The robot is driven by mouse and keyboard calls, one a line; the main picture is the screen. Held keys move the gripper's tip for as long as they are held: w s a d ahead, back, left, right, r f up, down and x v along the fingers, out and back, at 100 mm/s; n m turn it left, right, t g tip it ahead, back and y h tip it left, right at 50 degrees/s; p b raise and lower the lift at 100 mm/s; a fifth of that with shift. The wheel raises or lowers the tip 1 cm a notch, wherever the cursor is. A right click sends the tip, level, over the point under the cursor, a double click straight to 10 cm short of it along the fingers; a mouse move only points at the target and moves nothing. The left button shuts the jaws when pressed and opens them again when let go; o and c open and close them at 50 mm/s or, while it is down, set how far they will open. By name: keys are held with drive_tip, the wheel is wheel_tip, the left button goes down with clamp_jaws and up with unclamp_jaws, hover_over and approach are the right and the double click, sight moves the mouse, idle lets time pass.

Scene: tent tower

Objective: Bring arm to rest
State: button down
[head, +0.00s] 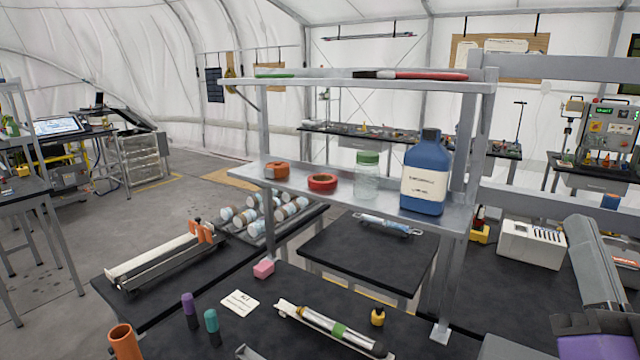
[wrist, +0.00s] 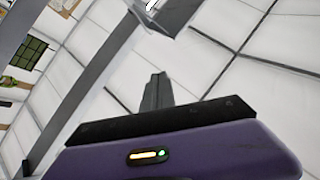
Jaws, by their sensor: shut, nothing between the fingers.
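My gripper (wrist: 157,92) shows in the wrist view, where its dark fingers are together with nothing between them. They point up past a shelf edge toward the white tent wall, touching nothing that I can see. In the head view, parts of my arm, grey with some purple, fill the lower right edge. The fingertips cannot be made out there.
A metal shelf (head: 310,183) over the black bench holds a blue bottle (head: 425,172), a glass jar (head: 367,176), a red tape roll (head: 322,182) and an orange tape roll (head: 277,169). A white box (head: 530,243) stands near my arm. Open floor lies left.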

drive_tip(key=s+a+f+m+g+h, duration=0.1)
drive_tip(key=s+a+f+g+h, duration=0.15)
drive_tip(key=s+f, duration=0.55)
drive_tip(key=s+a+f+g+h, duration=0.1)
drive_tip(key=s+f+g, duration=0.25)
drive_tip(key=f, duration=0.85)
drive_tip(key=s+a+f+n+g+y, duration=0.2)
drive_tip(key=s+a+f+n+y, duration=0.1)
drive_tip(key=s+f, duration=0.4)
drive_tip(key=s+a+f+n+g+y+b, duration=0.1)
drive_tip(key=s+a+f+n+g+y, duration=0.1)
drive_tip(key=s+f, duration=0.6)
drive_tip(key=s+n+y, duration=0.1)
drive_tip(key=s+y, duration=0.1)
drive_tip(key=s, duration=0.2)
drive_tip(key=shift+a+f+n+g, duration=0.3)
drive_tip(key=shift+a, duration=0.1)
